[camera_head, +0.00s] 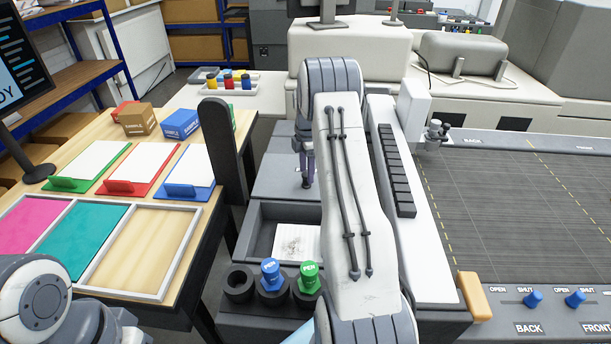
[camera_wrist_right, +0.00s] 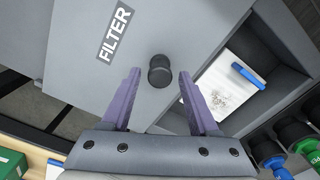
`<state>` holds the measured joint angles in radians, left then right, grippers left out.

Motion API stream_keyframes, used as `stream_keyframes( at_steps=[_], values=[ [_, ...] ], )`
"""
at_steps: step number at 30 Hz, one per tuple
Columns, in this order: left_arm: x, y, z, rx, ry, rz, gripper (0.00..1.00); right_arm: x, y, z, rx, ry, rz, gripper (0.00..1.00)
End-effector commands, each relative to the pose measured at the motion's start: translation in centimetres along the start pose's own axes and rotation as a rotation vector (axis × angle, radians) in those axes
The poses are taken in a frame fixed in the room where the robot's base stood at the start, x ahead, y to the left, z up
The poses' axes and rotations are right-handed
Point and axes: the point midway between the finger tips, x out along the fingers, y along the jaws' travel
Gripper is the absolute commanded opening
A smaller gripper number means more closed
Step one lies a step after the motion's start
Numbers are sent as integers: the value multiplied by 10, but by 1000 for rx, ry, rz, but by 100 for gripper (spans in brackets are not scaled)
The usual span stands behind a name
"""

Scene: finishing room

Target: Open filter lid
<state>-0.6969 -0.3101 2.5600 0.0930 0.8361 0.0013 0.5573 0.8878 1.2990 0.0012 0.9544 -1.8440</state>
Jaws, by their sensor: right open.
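The filter lid (camera_head: 276,176) is a flat grey panel on the machine, lying closed. In the right wrist view the lid (camera_wrist_right: 95,75) bears a FILTER label (camera_wrist_right: 114,33) and a round black knob (camera_wrist_right: 160,70). I cannot tell how far above the knob the tips are. My left gripper is out of view.
In front of the lid is an open tray (camera_head: 248,236) with a white sheet (camera_head: 297,243). Blue (camera_head: 270,274) and green (camera_head: 309,277) pens stand in black holders. A dark upright post (camera_head: 222,150) stands left, beside the wooden table (camera_head: 185,225). The cutting bed (camera_head: 520,210) lies right.

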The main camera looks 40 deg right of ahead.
Motion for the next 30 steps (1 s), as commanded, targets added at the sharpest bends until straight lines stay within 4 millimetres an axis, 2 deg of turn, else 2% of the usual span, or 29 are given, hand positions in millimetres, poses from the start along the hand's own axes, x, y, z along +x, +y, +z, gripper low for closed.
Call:
stream_keyframes(
  at_steps=[6,12,18,30],
  values=[
    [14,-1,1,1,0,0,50,-44,2,-2,-3,-1,7,61],
    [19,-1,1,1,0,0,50,-75,2,-3,-4,0,5,61],
    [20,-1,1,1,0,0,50,-85,1,-3,-4,1,1,61],
    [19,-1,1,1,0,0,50,-85,1,-3,-3,1,2,61]
  ],
)
